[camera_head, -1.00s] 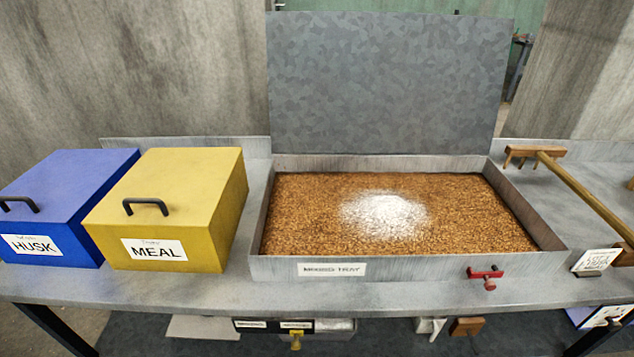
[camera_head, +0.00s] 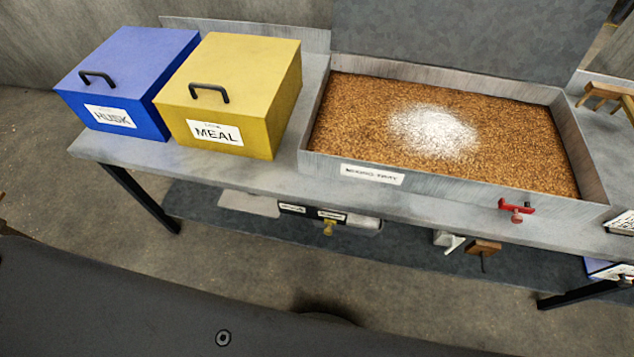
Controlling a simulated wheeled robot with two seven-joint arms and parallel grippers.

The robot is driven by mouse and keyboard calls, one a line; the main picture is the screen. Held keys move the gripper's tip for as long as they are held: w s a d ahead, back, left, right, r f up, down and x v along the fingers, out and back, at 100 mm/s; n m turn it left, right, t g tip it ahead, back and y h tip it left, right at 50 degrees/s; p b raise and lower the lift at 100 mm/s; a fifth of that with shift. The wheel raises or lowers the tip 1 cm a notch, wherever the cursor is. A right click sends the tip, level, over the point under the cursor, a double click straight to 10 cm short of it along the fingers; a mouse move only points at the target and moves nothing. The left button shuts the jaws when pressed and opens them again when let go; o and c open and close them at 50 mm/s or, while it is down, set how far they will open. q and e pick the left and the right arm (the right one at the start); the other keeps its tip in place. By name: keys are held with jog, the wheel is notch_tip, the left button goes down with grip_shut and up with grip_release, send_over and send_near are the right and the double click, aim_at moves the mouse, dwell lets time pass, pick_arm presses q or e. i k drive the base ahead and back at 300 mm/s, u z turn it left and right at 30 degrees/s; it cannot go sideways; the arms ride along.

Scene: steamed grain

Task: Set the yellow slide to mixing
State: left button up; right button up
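A small yellow slide knob (camera_head: 329,228) hangs under the front edge of the bench, below a dark strip (camera_head: 312,212) that carries two small white labels. The writing on these labels is too small to read, so I cannot tell which position the slide is in. The mixing tray (camera_head: 455,189) stands on the bench above and to the right, filled with brown grain with a white powder heap in the middle. Neither of my grippers shows in the head view.
A blue HUSK box (camera_head: 128,60) and a yellow MEAL box (camera_head: 245,75) stand on the bench's left. A red handle (camera_head: 516,208) sits on the tray front. A wooden-handled tool (camera_head: 483,248) shows below the bench. A dark part of my body covers the lower left. Floor shows before the bench.

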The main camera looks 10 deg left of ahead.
aim_at(328, 231)
jog(key=u, duration=1.4)
jog(key=k, duration=0.9)
jog(key=z, duration=1.3)
